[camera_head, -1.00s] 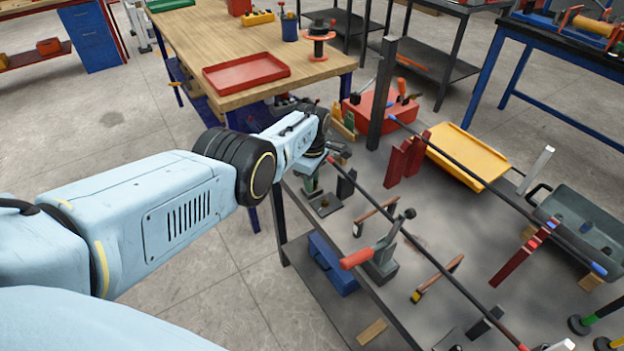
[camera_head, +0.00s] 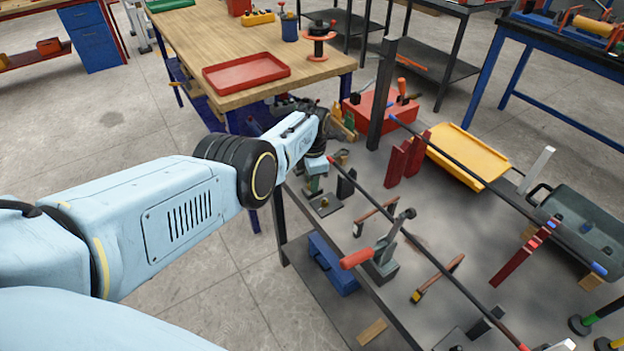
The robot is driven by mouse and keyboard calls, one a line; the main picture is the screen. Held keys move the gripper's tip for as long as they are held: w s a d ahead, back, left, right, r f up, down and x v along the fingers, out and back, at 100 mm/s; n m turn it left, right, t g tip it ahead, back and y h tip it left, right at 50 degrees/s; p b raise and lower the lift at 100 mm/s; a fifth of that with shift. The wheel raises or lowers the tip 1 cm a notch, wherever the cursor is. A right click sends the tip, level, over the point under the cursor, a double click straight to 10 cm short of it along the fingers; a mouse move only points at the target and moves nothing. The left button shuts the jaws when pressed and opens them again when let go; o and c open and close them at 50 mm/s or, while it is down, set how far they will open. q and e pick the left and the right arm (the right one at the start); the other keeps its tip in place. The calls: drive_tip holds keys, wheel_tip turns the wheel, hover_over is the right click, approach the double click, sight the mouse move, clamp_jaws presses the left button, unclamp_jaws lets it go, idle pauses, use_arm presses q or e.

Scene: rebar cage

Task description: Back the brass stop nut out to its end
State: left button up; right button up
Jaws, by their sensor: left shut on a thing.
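My left arm comes in from the left, and its left gripper (camera_head: 336,153) is at the near-left end of a long dark rod (camera_head: 432,258). A small brass-coloured piece, the stop nut (camera_head: 342,156), shows there in part. My left gripper is shut on it. My wrist and the dark hand parts hide most of the jaws and the rod end, so the nut's exact place on the thread cannot be told. My right gripper is not in view.
A toggle clamp with a red handle (camera_head: 357,259) stands close by the rod. A dark upright post (camera_head: 383,95), red blocks (camera_head: 405,160) and a yellow tray (camera_head: 467,156) are beyond. A wooden table (camera_head: 225,35) with a red tray (camera_head: 246,73) stands behind my wrist.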

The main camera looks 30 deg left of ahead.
use_arm(q)
drive_tip(key=shift+w+r+n, duration=0.1)
drive_tip(key=shift+r+n, duration=0.05)
drive_tip(key=shift+n, duration=0.25)
drive_tip(key=o, duration=1)
drive_tip(key=shift+r+p, duration=0.4)
drive_tip(key=shift+p, duration=0.05)
wheel_tip(320, 180, up, 6)
drive_tip(key=p, duration=0.4)
drive_tip(key=shift+f, duration=0.2)
wheel_tip(320, 180, up, 7)
drive_tip(key=shift+f+p, duration=0.1)
drive_tip(key=shift+p, duration=1.15)
